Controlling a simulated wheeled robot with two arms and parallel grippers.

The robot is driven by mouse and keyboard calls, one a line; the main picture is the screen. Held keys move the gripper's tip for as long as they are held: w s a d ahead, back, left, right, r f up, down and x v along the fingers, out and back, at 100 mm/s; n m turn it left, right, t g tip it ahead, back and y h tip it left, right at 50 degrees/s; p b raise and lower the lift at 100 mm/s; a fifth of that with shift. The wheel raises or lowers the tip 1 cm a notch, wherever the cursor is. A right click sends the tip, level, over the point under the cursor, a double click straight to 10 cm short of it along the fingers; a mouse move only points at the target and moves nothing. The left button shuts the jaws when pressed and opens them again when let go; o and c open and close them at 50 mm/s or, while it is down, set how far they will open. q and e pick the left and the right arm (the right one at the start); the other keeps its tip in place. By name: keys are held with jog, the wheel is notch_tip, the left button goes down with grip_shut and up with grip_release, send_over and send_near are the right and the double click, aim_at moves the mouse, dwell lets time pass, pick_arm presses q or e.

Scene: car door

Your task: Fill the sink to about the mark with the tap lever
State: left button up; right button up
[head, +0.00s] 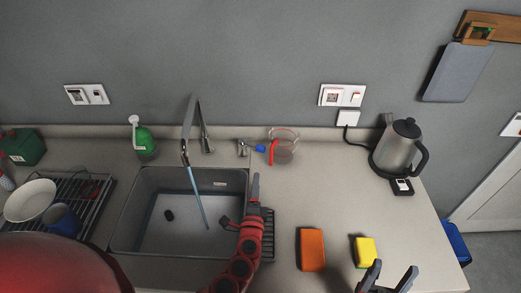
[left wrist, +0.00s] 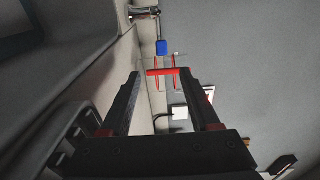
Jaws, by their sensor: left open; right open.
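The grey sink (head: 128,222) is set in the counter, with a dark round spot (head: 169,215) on its floor. A thin blue water stream (head: 196,192) falls from the tap spout (head: 185,152) into it. I cannot tell the water level; a small pale marking (head: 220,184) shows on the back wall. The tap lever (head: 260,148), blue-tipped, points right from its metal base; its tip also shows in the left wrist view (left wrist: 162,47). My left gripper (head: 241,197) is open and empty at the sink's right edge, short of the lever. My right gripper (head: 388,276) is open and empty at bottom right.
A clear jug with a red handle (head: 283,150) stands just right of the lever. An orange block (head: 312,250) and yellow sponge (head: 365,251) lie at front right. A kettle (head: 395,150) stands back right, a dish rack (head: 95,205) left, a green bottle (head: 145,141) behind the sink.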

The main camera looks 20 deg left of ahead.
pick_arm(q)
jog(key=shift+w+r, duration=0.2)
jog(key=shift+w, duration=0.25)
send_near(260, 151)
jog(key=b+x, duration=0.2)
jog(key=x, duration=0.8)
jog(key=shift+b, duration=0.35)
jog(key=shift+w+a+r, duration=0.1)
jog(key=shift+w+a, duration=0.05)
jog(key=shift+w, duration=0.4)
grip_shut()
